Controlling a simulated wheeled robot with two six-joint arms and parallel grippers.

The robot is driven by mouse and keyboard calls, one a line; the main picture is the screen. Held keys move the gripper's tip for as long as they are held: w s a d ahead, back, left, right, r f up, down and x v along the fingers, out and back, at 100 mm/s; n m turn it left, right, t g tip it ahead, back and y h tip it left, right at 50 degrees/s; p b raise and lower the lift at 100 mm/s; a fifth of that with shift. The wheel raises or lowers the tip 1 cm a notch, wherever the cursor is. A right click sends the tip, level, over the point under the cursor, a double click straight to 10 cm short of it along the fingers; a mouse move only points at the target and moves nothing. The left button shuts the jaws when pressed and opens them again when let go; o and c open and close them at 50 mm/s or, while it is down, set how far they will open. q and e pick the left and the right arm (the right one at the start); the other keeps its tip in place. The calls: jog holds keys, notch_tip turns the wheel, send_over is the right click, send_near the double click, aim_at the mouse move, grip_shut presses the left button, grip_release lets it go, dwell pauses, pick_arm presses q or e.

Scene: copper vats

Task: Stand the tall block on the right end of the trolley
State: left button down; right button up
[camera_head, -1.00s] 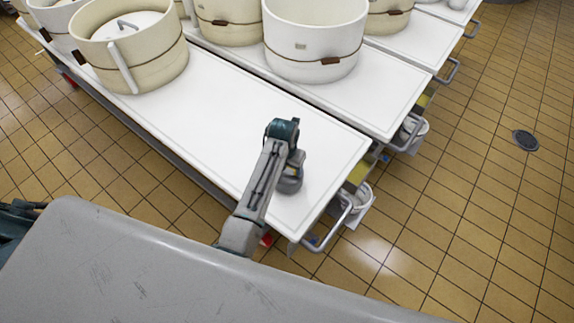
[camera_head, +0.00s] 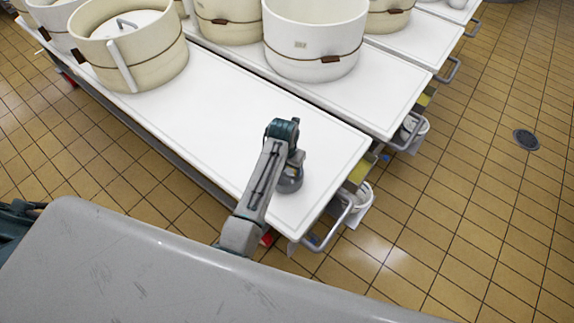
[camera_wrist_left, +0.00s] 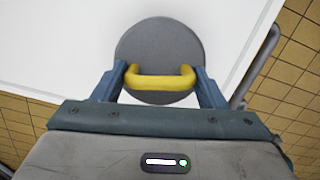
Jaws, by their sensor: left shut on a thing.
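My left gripper (camera_head: 292,168) is low over the right end of the front white trolley (camera_head: 235,122). In the left wrist view its two blue fingers (camera_wrist_left: 161,80) are at either end of a yellow handle, shut on it. The handle (camera_wrist_left: 160,83) spans the top of a round grey piece (camera_wrist_left: 160,45). In the head view this grey piece (camera_head: 289,185) is at the trolley top, partly hidden by my wrist. I cannot tell if it touches the surface. Its height is hidden from above. My right gripper is not in view.
A cream vat (camera_head: 140,62) stands at the trolley's left end. A white vat (camera_head: 315,45) stands on the trolley behind. A metal push handle (camera_head: 335,225) and a white bucket (camera_head: 360,205) are at the right end. The trolley's middle is bare.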

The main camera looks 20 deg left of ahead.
pick_arm(q)
jog(key=shift+f+b, duration=0.25)
jog(key=shift+b, duration=0.05)
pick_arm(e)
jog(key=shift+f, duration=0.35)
pick_arm(q)
jog(key=shift+c, duration=1.5)
grip_release()
jog(key=shift+o, duration=0.5)
jog(key=shift+s+f, duration=0.15)
notch_tip(320, 180, up, 3)
jog(key=p, duration=0.3)
jog(key=shift+r, duration=0.2)
notch_tip(320, 180, up, 4)
jog(key=p, duration=0.4)
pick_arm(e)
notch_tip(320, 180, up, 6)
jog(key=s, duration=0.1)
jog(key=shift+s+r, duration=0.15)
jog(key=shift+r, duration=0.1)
